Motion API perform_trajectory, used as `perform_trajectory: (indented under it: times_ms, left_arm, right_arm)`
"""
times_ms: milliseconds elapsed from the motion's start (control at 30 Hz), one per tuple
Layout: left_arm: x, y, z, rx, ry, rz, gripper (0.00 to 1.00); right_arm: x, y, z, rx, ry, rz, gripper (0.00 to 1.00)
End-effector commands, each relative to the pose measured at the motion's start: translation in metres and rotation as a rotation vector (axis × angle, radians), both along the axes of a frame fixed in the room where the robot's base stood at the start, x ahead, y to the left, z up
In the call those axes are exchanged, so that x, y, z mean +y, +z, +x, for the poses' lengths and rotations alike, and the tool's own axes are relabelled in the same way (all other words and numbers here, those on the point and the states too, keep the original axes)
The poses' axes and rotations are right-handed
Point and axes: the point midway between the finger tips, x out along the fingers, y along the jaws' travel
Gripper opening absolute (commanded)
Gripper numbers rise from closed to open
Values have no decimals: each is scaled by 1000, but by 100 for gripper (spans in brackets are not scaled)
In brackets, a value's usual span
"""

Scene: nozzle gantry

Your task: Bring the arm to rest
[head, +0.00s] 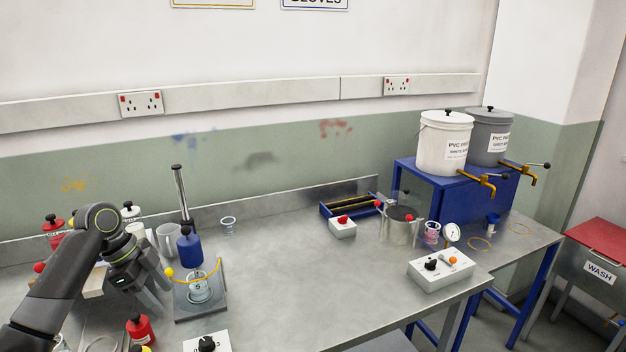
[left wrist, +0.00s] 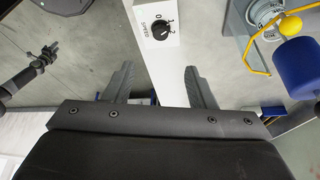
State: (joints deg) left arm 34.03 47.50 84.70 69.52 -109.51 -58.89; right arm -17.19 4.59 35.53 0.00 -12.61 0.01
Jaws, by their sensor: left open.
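My left arm (head: 70,270) comes in from the left in the head view. Its gripper (head: 156,290) hangs above the left part of the steel bench (head: 290,270), left of the stirrer stand. In the left wrist view the two fingers of the left gripper (left wrist: 158,88) stand well apart with nothing held between them. A white control box with a black speed knob (left wrist: 160,30) lies beyond the fingers.
Dispensing pails (head: 443,145) stand on a blue stand at the right. The bench middle is clear.

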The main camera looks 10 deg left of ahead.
Motion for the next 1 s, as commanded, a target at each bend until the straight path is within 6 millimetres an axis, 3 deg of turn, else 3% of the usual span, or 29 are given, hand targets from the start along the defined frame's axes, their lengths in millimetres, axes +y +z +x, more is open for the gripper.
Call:
perform_trajectory:
  times_ms: [167,300,500,700,1000]
  left_arm:
    - [-21,-67,-28,57,100,54,50]
    - [-46,-130,-71,86,250,109,50]
    - [-76,-187,-139,87,494,148,50]
    - [-99,-209,-210,58,792,152,50]
    - [-104,-197,-278,2,1137,151,50]
  right_arm:
    - [0,0,0,0,0,0,36]
    - [0,0,0,0,0,0,36]
    - [0,0,0,0,0,0,36]
    - [0,0,0,0,0,1,36]
    - [1,0,0,0,0,1,36]
